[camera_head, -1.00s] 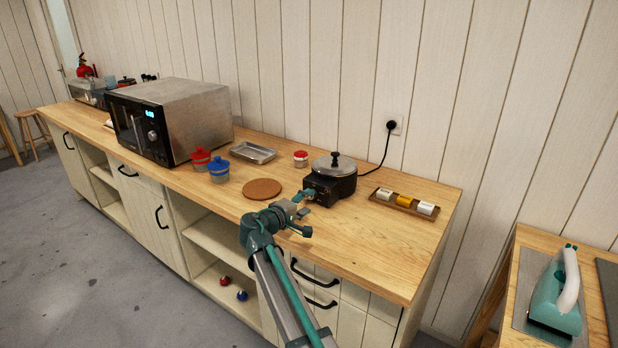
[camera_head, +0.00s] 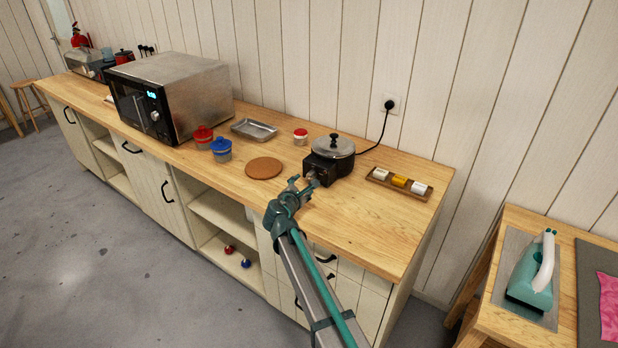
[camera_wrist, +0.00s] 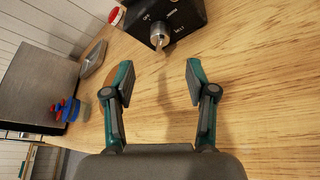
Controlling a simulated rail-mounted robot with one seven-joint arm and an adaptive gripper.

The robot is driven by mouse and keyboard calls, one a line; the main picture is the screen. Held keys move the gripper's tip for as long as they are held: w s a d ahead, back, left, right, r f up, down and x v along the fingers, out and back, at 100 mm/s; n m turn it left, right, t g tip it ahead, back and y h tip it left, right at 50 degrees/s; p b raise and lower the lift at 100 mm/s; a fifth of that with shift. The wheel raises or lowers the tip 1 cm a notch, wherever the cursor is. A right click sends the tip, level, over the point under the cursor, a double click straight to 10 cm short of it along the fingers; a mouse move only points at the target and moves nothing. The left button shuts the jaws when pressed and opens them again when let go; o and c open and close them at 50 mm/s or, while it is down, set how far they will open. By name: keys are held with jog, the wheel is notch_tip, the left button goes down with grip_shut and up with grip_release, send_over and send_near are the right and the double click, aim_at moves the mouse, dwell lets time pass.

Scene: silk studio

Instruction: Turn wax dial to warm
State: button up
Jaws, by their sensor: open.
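The wax pot (camera_head: 331,161) is a black heater with a silver lidded pan, standing on the wooden counter. In the wrist view its black body (camera_wrist: 184,14) shows at the top. The silver wax dial (camera_wrist: 159,37) sticks out of its front face. Small white labels surround it; one looks like OFF and another like MELT. A pointer on the dial is not clear. My gripper (camera_head: 300,184) is just in front of the pot. In the wrist view my gripper (camera_wrist: 160,80) is open and empty, with the dial ahead of the fingertips and apart from them.
A cork mat (camera_head: 264,168) lies left of the pot. Red (camera_head: 204,136) and blue (camera_head: 221,149) lidded jars, a metal tray (camera_head: 254,129) and a microwave (camera_head: 170,95) stand farther left. A wooden holder of rolls (camera_head: 399,183) lies right. A cord (camera_head: 383,131) runs to the wall.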

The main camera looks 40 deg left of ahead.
aim_at(309, 178)
jog(key=p+x, duration=0.2)
jog(key=x, duration=0.6)
jog(key=shift+w+p, duration=0.15)
jog(key=shift+p, duration=0.15)
jog(key=shift+w+a+f, duration=0.15)
jog(key=shift+w, duration=0.2)
jog(key=shift+c, duration=0.2)
grip_shut()
jog(key=shift+f, duration=0.1)
